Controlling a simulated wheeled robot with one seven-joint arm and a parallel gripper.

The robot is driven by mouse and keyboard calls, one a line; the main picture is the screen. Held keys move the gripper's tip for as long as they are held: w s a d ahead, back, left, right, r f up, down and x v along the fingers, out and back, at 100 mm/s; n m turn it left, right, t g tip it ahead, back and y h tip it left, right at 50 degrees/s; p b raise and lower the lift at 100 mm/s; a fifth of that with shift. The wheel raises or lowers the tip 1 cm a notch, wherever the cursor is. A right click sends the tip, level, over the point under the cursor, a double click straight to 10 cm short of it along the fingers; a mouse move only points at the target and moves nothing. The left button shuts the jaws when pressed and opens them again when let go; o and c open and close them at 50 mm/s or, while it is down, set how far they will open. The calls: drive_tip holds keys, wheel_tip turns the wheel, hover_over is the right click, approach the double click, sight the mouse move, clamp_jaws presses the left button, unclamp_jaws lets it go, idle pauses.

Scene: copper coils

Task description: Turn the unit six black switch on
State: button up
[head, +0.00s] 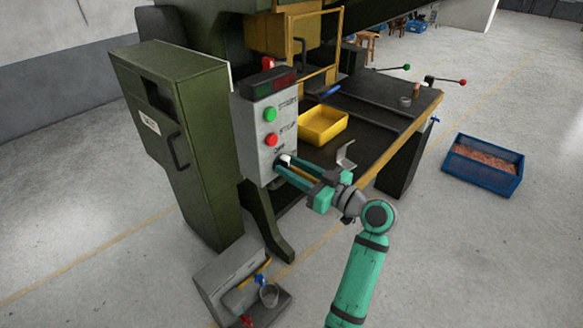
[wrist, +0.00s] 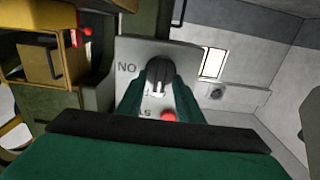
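The black switch (wrist: 160,72) is a round knob with a pale mark, on the face of a grey control box (head: 252,140). In the wrist view it sits between the fingertips of my gripper, beside the letters "ON", which appear upside down. My gripper (head: 282,165) reaches the lower part of the box face in the head view, and its fingertips mostly hide the switch there. The fingers (wrist: 160,90) lie on both sides of the knob. I cannot tell whether they press on it.
A red button (head: 271,140) and a green button (head: 270,114) are above the switch. A dark display tops the box. A green cabinet (head: 190,110) stands left. A yellow tray (head: 322,125) sits on the bench at right. A blue crate (head: 483,165) is on the floor.

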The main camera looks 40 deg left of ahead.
drive_tip(key=shift+a, duration=0.2)
clamp_jaws()
